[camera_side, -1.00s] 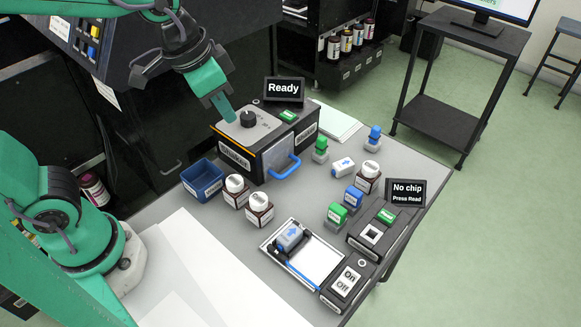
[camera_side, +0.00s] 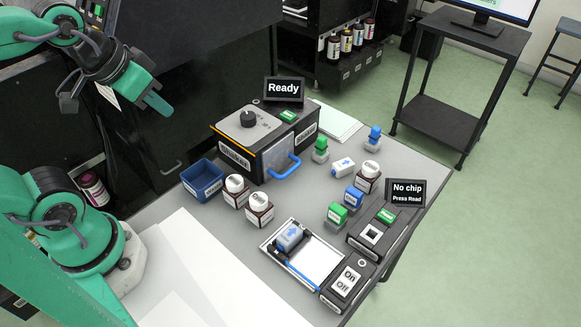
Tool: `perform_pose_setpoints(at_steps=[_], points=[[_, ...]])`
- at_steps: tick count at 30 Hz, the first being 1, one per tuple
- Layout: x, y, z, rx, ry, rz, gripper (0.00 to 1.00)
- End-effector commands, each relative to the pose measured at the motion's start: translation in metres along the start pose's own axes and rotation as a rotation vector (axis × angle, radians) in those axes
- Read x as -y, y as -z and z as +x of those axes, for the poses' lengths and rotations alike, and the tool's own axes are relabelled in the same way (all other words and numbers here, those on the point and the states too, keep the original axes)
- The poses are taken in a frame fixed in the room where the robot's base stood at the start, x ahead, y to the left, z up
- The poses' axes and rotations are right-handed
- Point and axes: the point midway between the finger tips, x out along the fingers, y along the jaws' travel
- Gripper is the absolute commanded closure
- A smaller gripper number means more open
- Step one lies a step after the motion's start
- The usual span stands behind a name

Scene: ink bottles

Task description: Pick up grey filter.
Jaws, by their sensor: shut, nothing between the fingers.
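My gripper (camera_side: 160,105) is shut and empty, raised at the upper left, clear of the table and left of the black shaker-like machine (camera_side: 265,143). A small light-grey block with a blue arrow (camera_side: 343,167) lies on the table right of that machine. Either block could be the grey filter; I cannot tell which. My gripper is far from both.
A blue open bin (camera_side: 203,181) and white-capped brown bottles (camera_side: 259,209) stand in front of the machine. Green (camera_side: 337,214) and blue (camera_side: 353,198) blocks stand near a black reader (camera_side: 371,232). A blue handle (camera_side: 286,168) juts from the machine. White sheets (camera_side: 195,265) lie flat at the front left.

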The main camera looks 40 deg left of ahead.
Motion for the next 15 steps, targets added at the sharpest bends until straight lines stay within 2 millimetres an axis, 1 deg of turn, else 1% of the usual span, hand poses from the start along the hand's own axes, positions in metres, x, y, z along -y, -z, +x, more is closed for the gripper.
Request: perform_pose_setpoints(at_steps=[9,10,14,15], points=[[-0.0002,0.0003,-0.0001,0.0,-0.001,0.001,1.0],[-0.0002,0.0003,-0.0001,0.0,-0.001,0.001,0.98],[-0.0003,0.0004,-0.0001,0.0,-0.001,0.001,0.72],[-0.0003,0.0004,-0.0001,0.0,-0.001,0.001,0.65]])
